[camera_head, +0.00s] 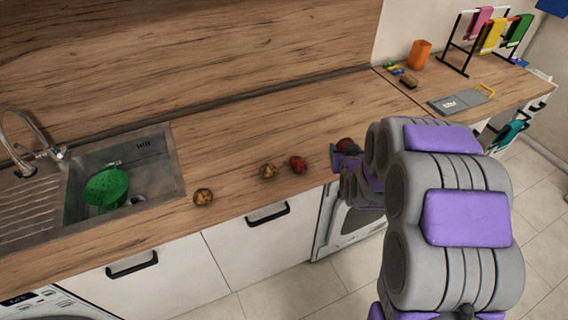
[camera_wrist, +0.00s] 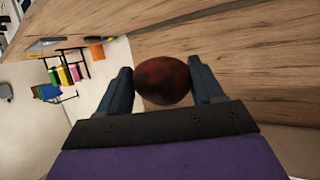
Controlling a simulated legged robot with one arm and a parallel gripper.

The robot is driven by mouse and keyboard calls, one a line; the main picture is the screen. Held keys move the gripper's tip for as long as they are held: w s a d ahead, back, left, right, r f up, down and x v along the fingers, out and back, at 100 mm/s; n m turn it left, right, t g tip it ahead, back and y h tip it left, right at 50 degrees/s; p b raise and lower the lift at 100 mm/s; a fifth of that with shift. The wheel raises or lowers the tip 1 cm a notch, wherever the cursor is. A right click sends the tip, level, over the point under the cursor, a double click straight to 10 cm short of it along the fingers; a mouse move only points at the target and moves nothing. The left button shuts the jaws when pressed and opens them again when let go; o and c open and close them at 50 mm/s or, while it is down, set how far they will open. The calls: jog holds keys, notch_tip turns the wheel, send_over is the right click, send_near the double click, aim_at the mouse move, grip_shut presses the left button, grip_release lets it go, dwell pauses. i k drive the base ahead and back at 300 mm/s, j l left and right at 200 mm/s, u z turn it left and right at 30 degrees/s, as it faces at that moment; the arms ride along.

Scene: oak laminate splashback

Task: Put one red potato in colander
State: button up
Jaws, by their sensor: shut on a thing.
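My gripper (camera_wrist: 163,88) is shut on a dark red potato (camera_wrist: 163,78), which sits between the two fingers in the wrist view. In the head view this held potato (camera_head: 346,145) shows just above the front part of the wooden counter, partly hidden by my gripper (camera_head: 345,160). Another red potato (camera_head: 298,164) lies on the counter to the left of my gripper. The green colander (camera_head: 106,187) sits in the metal sink at the far left, well apart from my gripper.
Two yellow-brown potatoes, one in the middle (camera_head: 268,171) and one nearer the sink (camera_head: 203,197), lie along the counter's front. The sink (camera_head: 158,170) has a tap (camera_head: 30,140) at its left. An orange cup (camera_head: 419,54), a brush (camera_head: 408,81) and a towel rack (camera_head: 452,58) stand right.

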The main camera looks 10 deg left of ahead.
aim_at(115, 196)
jog(key=j+u, duration=0.1)
jog(key=j, duration=0.35)
jog(key=i+j+u, duration=0.1)
jog(key=j, duration=0.3)
jog(key=i+j+u, duration=0.1)
jog(key=j, duration=0.3)
jog(key=i+j+u, duration=0.1)
jog(key=j, duration=0.3)
jog(key=i+j, duration=0.15)
jog(key=j, duration=0.25)
jog(key=i+j+u, duration=0.15)
jog(key=j, duration=0.25)
